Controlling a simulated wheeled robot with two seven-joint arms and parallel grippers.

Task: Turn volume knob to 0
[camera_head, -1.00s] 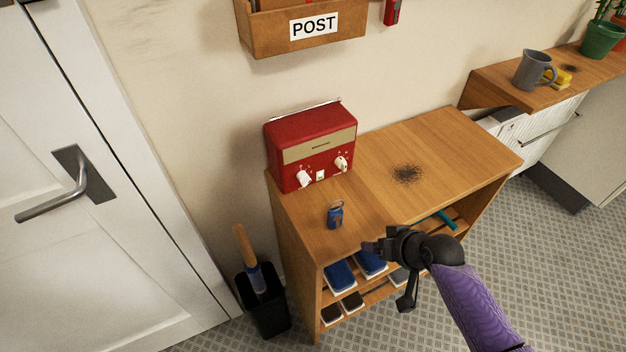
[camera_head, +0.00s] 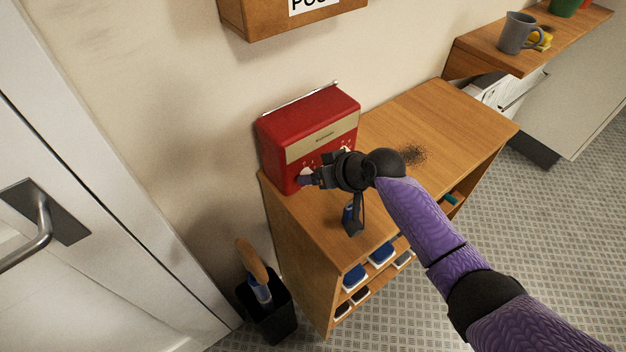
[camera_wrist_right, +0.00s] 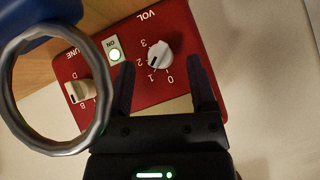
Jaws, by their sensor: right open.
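The red radio (camera_head: 325,115) stands on the left end of the wooden cabinet. Its white volume knob (camera_wrist_right: 160,55) shows in the right wrist view by the VOL label and the figures 0 to 3. The knob's pointer seems to face the side of 1 and 2; I cannot tell exactly. My right gripper (camera_head: 309,179) is at the radio's front, over the left knob in the head view. In the right wrist view the open fingers (camera_wrist_right: 165,82) lie either side of the knob, apparently without gripping it. My left gripper is out of view.
The tuning knob (camera_wrist_right: 80,91) and a lit ON button (camera_wrist_right: 115,54) are beside the volume knob. A black bin (camera_head: 270,310) stands left of the cabinet.

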